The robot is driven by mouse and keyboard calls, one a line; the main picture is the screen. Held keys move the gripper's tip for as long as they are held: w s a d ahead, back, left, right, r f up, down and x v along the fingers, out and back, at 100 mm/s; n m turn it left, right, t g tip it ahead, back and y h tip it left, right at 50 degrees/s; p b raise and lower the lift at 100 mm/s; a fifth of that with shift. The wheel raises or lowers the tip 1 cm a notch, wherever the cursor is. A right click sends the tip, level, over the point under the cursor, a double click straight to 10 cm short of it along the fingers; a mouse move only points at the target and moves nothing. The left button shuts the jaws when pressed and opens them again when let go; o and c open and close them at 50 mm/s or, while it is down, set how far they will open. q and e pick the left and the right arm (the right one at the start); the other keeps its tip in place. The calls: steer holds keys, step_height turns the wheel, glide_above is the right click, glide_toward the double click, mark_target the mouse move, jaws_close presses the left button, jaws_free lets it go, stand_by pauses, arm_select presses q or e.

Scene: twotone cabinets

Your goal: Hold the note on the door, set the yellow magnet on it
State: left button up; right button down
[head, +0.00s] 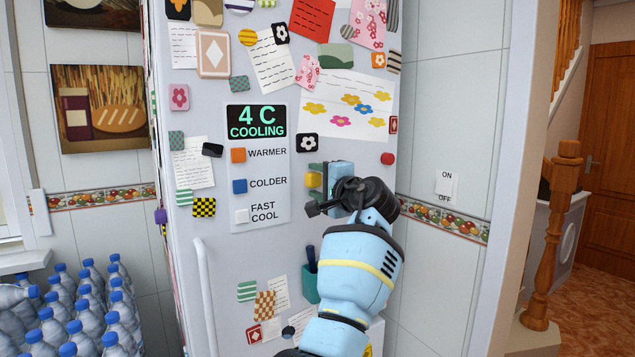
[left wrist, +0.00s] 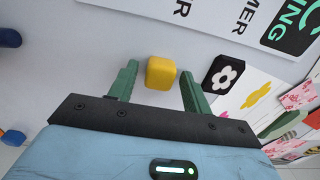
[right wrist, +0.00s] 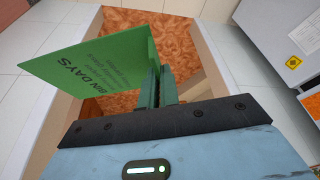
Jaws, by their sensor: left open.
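The yellow magnet (head: 314,180) is a small rounded block on the fridge door, right of the cooling panel. In the left wrist view the yellow magnet (left wrist: 161,73) sits between the two green fingers of my left gripper (left wrist: 157,78), which is open, with a gap on either side. In the head view my left gripper (head: 321,184) is at the door, partly hidden by its own wrist. The note (right wrist: 92,62) is a green sheet reading "BIN DAYS". My right gripper (right wrist: 158,88) is shut on its edge, away from the door. The head view does not show it.
The fridge door (head: 230,285) carries many papers and magnets, including a black flower magnet (head: 307,143) close to the yellow one and a red magnet (head: 387,158). A pen holder (head: 311,285) and a door handle (head: 203,290) are lower down. Water bottles (head: 90,310) stand at left.

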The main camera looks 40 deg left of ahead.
arm_select(q)
steer(key=shift+c, duration=0.4)
